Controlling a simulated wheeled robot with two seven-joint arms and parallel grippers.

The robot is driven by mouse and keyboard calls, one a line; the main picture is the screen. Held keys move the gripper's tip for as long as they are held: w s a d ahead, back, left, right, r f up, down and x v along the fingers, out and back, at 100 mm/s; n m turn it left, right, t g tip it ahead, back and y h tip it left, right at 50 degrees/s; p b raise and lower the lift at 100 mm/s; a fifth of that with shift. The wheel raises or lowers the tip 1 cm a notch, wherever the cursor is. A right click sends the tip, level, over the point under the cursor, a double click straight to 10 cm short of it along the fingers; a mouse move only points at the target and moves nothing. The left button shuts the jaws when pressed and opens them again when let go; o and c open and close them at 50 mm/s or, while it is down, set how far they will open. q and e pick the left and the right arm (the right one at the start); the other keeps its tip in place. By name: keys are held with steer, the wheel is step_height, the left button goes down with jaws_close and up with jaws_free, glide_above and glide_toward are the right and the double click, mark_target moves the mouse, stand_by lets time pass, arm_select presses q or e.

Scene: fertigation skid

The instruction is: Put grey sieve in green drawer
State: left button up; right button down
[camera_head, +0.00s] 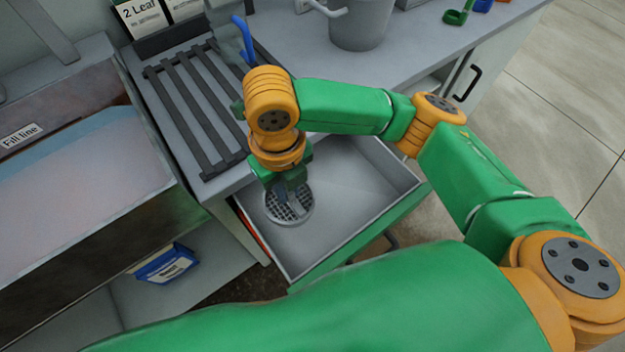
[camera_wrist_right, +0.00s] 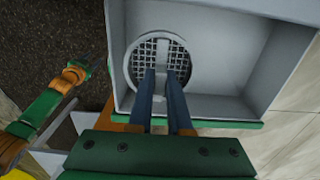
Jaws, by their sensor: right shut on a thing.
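The green drawer (camera_head: 345,238) is pulled open under the grey counter. Its front is green and its inside is grey. The round grey sieve (camera_head: 272,210) with a mesh middle is over the left part of the drawer's inside; whether it touches the drawer floor I cannot tell. My right gripper (camera_head: 289,194) points down into the drawer and is shut on the sieve. In the wrist view the sieve (camera_wrist_right: 143,45) lies within the drawer walls (camera_wrist_right: 118,55), its middle part between the two fingers (camera_wrist_right: 163,78).
A slatted rack (camera_head: 190,90) lies on the counter behind the drawer. A grey bucket (camera_head: 360,25) and a green scoop (camera_head: 458,14) stand farther right. A tank (camera_head: 80,190) is at left, with a blue box (camera_head: 165,265) below it. The drawer's right half is empty.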

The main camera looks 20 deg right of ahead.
steer(key=d, duration=0.1)
steer(key=w+d+f, duration=0.1)
steer(key=w+d, duration=0.1)
steer(key=shift+d+f, duration=0.1)
steer(key=shift+f, duration=0.2)
steer(key=shift+w+d+f+b, duration=0.2)
steer(key=shift+w+d+f, duration=0.4)
steer(key=shift+f, duration=0.9)
steer(key=shift+w+d+f+b, duration=0.2)
steer(key=shift+d+f, duration=0.55)
steer(key=shift+f, duration=0.75)
steer(key=shift+w+d+f+b, duration=0.15)
steer(key=shift+w+d+f, duration=0.45)
steer(key=shift+f, duration=0.9)
steer(key=shift+s+d+f, duration=0.1)
steer(key=c, duration=0.8)
jaws_free()
steer(key=shift+c, duration=0.2)
step_height(320, 180, up, 12)
steer(key=p, duration=0.1)
